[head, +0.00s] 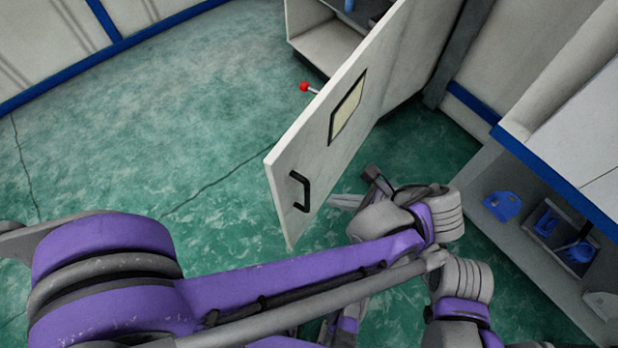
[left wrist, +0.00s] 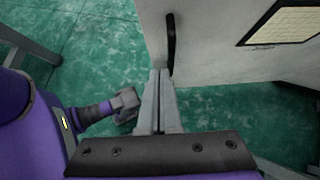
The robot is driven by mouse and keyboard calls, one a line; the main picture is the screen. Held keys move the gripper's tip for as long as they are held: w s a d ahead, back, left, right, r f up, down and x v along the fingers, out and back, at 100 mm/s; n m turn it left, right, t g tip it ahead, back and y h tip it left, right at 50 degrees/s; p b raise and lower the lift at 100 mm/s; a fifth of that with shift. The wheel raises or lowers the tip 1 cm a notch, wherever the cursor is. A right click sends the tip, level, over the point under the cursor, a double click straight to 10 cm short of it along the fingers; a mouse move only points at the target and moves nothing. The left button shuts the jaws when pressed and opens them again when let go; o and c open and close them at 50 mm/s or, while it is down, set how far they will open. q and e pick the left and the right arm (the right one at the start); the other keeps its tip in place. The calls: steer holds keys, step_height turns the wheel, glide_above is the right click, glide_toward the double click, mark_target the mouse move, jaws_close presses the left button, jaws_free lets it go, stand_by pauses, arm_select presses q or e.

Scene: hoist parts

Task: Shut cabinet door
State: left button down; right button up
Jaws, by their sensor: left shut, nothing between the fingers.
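The white cabinet door (head: 320,135) stands open, swung out from the cabinet (head: 328,45), whose inside shows at the top. The door has a black bar handle (head: 300,191) near its free edge and a framed yellowish label (head: 347,106). My left gripper (head: 345,202) is shut and empty, low beside the door near its lower part. In the left wrist view its closed fingers (left wrist: 160,90) point at the door (left wrist: 215,50), just below the handle (left wrist: 171,42). Whether they touch the door is unclear.
A red ball knob (head: 304,87) shows beyond the door edge. At right, a blue-edged bench (head: 545,155) has a shelf with a blue part (head: 502,205) and a grey bin (head: 562,238). The green floor (head: 190,110) at left is clear.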

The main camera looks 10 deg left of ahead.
mark_target(286, 188)
arm_select(q)
steer(key=shift+a+r+b+x, duration=0.35)
steer(key=shift+b+x, duration=0.2)
steer(key=shift+x, duration=1.6)
steer(key=shift+a+r+b+x, duration=0.35)
steer(key=shift+b+x, duration=0.25)
steer(key=shift+x, duration=1.5)
steer(key=shift+a+r+b+x, duration=0.3)
steer(key=shift+b+x, duration=0.25)
steer(key=shift+x, duration=1.6)
steer(key=shift+w+a, duration=0.1)
steer(key=shift+w, duration=0.15)
